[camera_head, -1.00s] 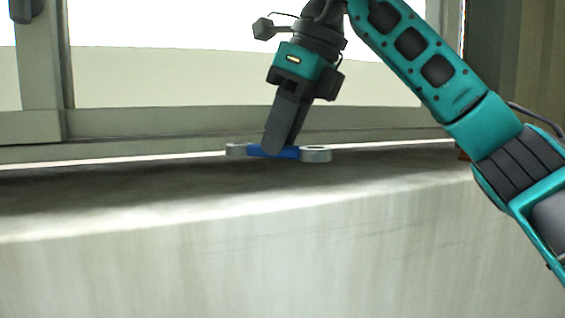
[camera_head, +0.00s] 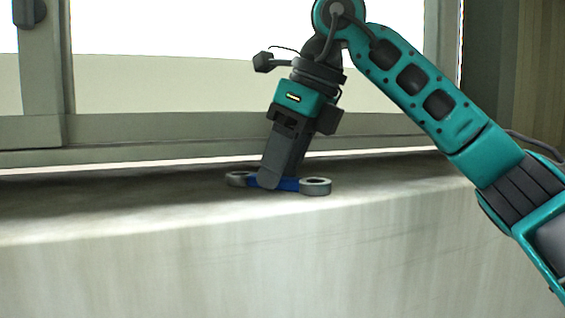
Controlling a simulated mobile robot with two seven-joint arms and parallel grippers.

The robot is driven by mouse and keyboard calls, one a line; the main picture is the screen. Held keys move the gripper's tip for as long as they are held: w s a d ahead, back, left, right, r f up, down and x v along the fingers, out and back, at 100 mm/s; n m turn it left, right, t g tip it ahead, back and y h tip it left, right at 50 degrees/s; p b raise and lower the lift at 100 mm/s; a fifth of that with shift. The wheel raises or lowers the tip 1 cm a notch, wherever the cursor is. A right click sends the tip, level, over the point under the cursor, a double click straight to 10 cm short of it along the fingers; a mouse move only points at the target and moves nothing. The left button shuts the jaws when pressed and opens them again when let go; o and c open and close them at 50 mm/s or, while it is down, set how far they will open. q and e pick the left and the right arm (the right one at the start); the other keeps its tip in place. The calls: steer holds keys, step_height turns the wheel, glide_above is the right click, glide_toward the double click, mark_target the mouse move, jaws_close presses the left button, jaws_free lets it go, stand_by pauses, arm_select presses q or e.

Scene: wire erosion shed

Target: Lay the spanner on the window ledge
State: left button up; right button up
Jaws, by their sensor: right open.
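The spanner (camera_head: 316,187) has a blue handle and grey ring ends. It lies flat on the concrete window ledge (camera_head: 120,215), close to the ledge's front edge, its length running left to right. My right gripper (camera_head: 270,183) points down at the spanner's blue handle. Its jaws are open around the handle, and the near finger hides part of it. My left gripper is not in view.
The window frame (camera_head: 200,127) runs along the back of the ledge, with bright panes above it. The ledge is clear to the left of the spanner. A dark upright wall (camera_head: 490,80) stands at the right.

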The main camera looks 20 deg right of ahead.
steer(key=p+v, duration=0.3)
steer(key=v, duration=0.9)
steer(key=shift+r, duration=0.1)
